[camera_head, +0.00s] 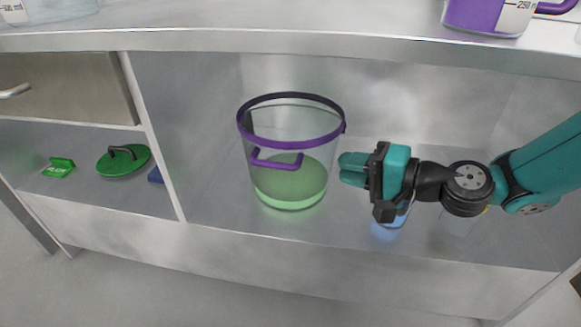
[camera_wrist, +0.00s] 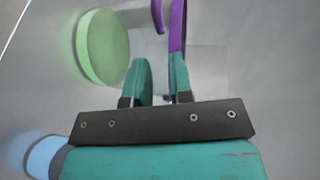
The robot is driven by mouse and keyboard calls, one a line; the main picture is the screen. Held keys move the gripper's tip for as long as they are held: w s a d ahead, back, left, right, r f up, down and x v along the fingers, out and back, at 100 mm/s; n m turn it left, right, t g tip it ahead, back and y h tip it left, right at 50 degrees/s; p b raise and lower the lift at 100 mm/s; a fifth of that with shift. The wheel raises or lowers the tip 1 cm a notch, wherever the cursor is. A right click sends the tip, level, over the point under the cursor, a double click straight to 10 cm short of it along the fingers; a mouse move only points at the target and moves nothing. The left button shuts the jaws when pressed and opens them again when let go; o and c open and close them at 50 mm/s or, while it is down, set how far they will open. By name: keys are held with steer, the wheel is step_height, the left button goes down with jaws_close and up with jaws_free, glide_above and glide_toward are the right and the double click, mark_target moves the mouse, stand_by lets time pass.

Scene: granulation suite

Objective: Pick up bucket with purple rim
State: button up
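The bucket with the purple rim (camera_head: 288,140) stands upright on the lower shelf. It is clear-walled, with a purple handle (camera_head: 277,162) on its front and a pale green bottom. My gripper (camera_head: 350,168) is just right of the bucket's wall, below rim height; I cannot tell whether it touches. In the wrist view, the two teal fingers (camera_wrist: 162,80) are apart with nothing clearly between them. The purple rim (camera_wrist: 178,28) shows beyond the right finger, and the green bottom (camera_wrist: 102,45) is at upper left.
A blue-bottomed container (camera_head: 388,230) is under my gripper, partly hidden. A faint clear vessel (camera_head: 459,220) stands to its right. The counter edge (camera_head: 300,42) overhangs the shelf. A divider (camera_head: 152,135) separates a green lid (camera_head: 123,161) and a green item (camera_head: 59,167) at left.

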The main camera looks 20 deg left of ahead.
mark_target(289, 157)
steer(key=b+x, duration=0.3)
steer(key=x, duration=0.6)
steer(key=shift+b, duration=0.35)
steer(key=shift+w, duration=0.15)
jaws_close()
stand_by(0.7)
steer(key=shift+r, duration=0.1)
